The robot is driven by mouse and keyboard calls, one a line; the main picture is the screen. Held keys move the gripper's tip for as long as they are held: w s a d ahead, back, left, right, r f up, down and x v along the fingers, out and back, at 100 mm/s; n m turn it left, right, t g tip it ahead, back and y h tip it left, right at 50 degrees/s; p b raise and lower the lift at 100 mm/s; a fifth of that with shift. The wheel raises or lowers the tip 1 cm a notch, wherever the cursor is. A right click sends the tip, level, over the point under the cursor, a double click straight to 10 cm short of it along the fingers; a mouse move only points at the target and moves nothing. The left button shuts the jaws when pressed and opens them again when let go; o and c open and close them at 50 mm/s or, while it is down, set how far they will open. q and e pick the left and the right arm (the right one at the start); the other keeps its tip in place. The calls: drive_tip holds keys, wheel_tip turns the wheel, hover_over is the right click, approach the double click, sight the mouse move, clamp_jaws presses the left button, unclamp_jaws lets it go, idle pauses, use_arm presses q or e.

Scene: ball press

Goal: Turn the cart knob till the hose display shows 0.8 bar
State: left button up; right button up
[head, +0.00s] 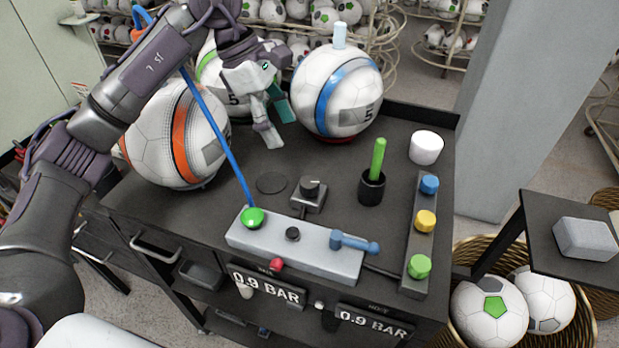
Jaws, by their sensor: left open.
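The cart (135,205) has a dark top. A black knob on a small grey square base (310,190) stands near its middle. Two displays on the cart's front, the left display (267,289) and the right display (374,325), both read 0.9 BAR. The small labels above them are hard to read. My left gripper (277,120) is open and empty, above the back of the cart between the balls, apart from the knob. My right gripper is out of view.
Balls with orange (170,140), green and blue (338,92) bands stand at the back. A blue hose (217,125) runs down to a green cap (252,218). A green stick in a black cup (371,188), a white cup (426,148) and a three-button strip (408,245) stand right.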

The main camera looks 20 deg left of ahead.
sight(308, 182)
use_arm(q)
drive_tip(key=p+x, duration=0.1)
drive_tip(key=x, duration=0.4)
drive_tip(key=p+x, duration=0.2)
drive_tip(key=x, duration=0.4)
drive_tip(key=shift+s+d+f, duration=0.25)
drive_tip(key=shift+d, duration=0.05)
drive_tip(key=shift+d+f, duration=0.2)
drive_tip(key=shift+f, duration=0.35)
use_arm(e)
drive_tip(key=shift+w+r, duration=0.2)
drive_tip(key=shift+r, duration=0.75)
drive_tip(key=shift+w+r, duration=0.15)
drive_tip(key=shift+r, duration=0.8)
